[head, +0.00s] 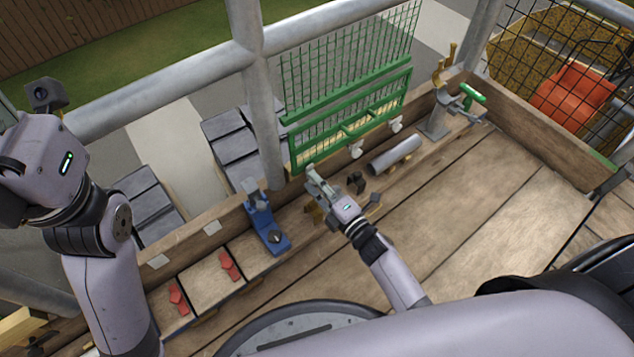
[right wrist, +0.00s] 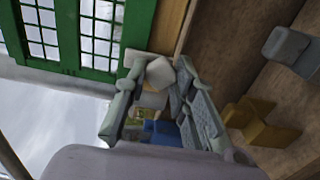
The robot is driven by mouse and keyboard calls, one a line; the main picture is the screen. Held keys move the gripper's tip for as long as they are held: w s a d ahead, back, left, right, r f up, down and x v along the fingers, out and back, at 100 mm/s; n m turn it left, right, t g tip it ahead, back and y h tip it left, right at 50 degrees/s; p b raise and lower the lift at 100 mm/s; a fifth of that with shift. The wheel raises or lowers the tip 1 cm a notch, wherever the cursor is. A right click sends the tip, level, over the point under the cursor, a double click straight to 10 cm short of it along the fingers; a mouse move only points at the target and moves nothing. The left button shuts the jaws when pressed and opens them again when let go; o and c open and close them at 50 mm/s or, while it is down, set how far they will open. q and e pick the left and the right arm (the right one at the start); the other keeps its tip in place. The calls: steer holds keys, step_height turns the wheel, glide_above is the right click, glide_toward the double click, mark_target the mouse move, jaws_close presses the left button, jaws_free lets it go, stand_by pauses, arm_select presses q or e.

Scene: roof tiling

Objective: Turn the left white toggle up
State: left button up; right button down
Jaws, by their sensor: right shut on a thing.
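My right gripper (head: 314,180) is at the lower left end of a green mesh gate frame (head: 352,128). In the right wrist view its fingers (right wrist: 160,78) are shut around a small white block, which I take to be the left white toggle (right wrist: 158,71); which way it points is hard to tell. The green frame (right wrist: 92,73) is just beyond it. In the head view this toggle is hidden behind the gripper. Two other white toggles, the middle one (head: 356,150) and the right one (head: 396,124), sit along the board.
A blue tool (head: 266,226) stands left of my right gripper, and red pieces (head: 229,266) lie beyond it. A grey cylinder (head: 394,155) and a small dark clamp (head: 356,182) lie to the right. A metal post (head: 262,110) rises close behind. The planks at right are clear.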

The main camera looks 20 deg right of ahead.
steer(key=shift+f, duration=0.1)
steer(key=c, duration=1.5)
jaws_free()
steer(key=shift+o, duration=0.8)
steer(key=v, duration=1.2)
